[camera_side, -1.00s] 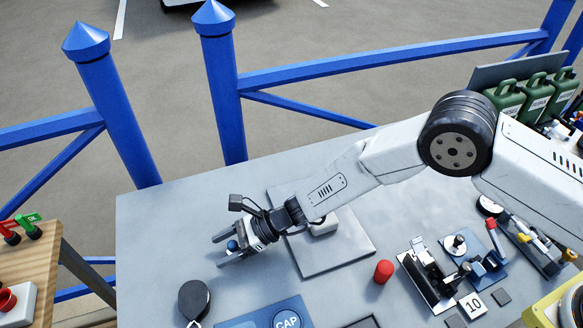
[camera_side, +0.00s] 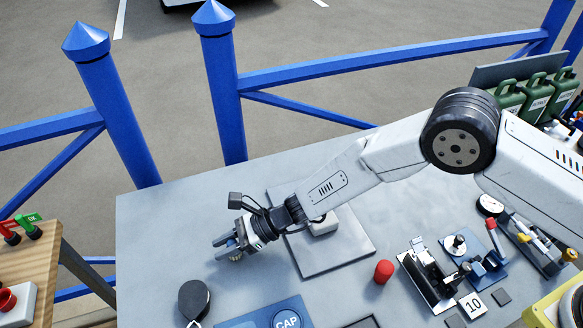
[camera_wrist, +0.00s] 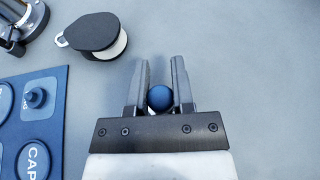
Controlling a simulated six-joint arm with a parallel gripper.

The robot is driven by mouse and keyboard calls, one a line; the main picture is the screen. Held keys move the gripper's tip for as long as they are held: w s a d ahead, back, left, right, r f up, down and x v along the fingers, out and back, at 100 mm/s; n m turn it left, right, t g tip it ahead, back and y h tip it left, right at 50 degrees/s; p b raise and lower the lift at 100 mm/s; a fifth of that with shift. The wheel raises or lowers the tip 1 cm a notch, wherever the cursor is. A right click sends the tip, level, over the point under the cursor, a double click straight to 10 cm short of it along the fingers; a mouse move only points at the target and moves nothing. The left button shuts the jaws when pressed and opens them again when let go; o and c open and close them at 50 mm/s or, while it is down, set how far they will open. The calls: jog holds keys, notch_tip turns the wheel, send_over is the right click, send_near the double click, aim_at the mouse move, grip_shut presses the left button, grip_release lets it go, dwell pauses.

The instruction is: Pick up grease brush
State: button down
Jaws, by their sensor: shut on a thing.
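My gripper (camera_side: 220,250) is low over the grey table, near its left end. In the wrist view, my gripper's (camera_wrist: 160,62) two dark fingers are closed on a blue ball-shaped thing (camera_wrist: 160,97), which sits near the base of the fingers. No bristles or brush handle can be made out, so I cannot tell whether this is the grease brush. In the side view the fingers mostly cover the blue thing.
A black round case with a pale side (camera_wrist: 95,36) lies in front of my gripper; it also shows in the side view (camera_side: 194,299). A blue board with a CAP label (camera_side: 287,321) is nearby. A red cylinder (camera_side: 384,271) stands to the right. The table's left part is clear.

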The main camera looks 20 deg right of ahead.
jog(key=shift+r, duration=0.75)
jog(key=s+d+r, duration=0.9)
jog(key=s+r, duration=0.1)
jog(key=r, duration=0.1)
jog(key=shift+s, duration=0.25)
jog(key=shift+d, duration=0.1)
dwell(0.6)
